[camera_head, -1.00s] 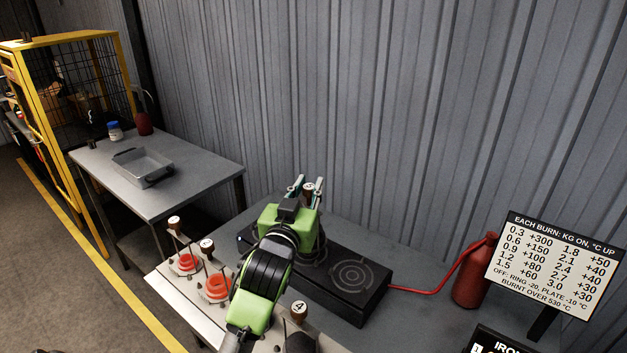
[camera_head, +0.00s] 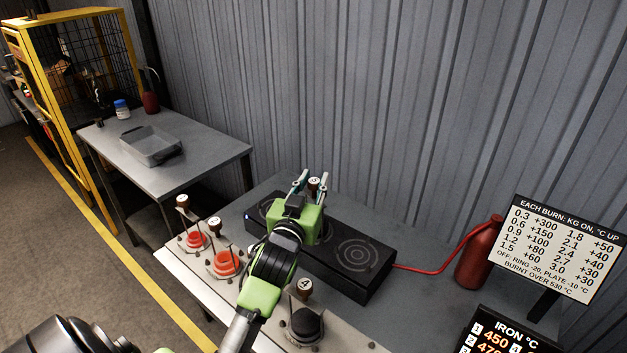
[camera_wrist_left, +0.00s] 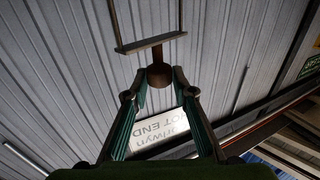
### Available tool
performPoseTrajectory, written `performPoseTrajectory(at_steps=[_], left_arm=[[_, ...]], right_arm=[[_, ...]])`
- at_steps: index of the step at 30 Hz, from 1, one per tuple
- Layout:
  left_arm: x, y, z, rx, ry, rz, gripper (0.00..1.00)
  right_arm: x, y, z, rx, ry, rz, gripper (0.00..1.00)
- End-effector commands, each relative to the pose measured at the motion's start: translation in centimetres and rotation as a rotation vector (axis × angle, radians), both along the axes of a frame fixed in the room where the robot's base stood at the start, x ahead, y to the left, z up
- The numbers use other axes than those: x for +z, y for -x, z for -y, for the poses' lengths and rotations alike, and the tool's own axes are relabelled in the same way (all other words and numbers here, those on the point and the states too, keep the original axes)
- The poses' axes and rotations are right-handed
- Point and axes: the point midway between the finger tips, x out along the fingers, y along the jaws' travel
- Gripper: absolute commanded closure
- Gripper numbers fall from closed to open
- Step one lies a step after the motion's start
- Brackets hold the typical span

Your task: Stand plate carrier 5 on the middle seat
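My left gripper (camera_head: 312,184) is over the black three-ring burner box. It is shut on the brown knob of plate carrier 5 (camera_head: 313,183). In the left wrist view the knob (camera_wrist_left: 159,76) sits between the fingertips, with the carrier's crossbar and two rods (camera_wrist_left: 150,43) beyond it. The picture there is upside down. The box (camera_head: 345,285) shows its right ring clear. My gripper covers its middle, so the carrier's foot and whatever is under it are hidden. My right gripper is not in view.
Carriers with knobs (camera_head: 183,201) and (camera_head: 214,222) stand over red-glowing moulds on the pale bench (camera_head: 205,287). Carrier 4 (camera_head: 304,285) stands by a black dome (camera_head: 308,324). A red bottle (camera_head: 478,252) with a hose and a sign (camera_head: 553,248) are right.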

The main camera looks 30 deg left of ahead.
Motion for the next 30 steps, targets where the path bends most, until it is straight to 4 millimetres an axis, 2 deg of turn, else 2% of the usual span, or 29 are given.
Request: performPoseTrajectory(at_steps=[14,17,24,30], left_arm=[[0.0,0.5,0.2,-0.001,0.000,-0.001,0.63],[-0.1,1.8,0.6,-0.001,0.003,-0.001,0.63],[-0.3,6.8,2.2,0.000,0.002,-0.003,0.63],[-0.2,10.0,3.3,0.000,0.002,-0.003,0.63]], right_arm=[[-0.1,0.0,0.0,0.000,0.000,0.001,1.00],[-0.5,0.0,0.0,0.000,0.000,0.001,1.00],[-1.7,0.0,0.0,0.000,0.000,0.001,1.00],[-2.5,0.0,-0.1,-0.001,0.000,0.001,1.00]])
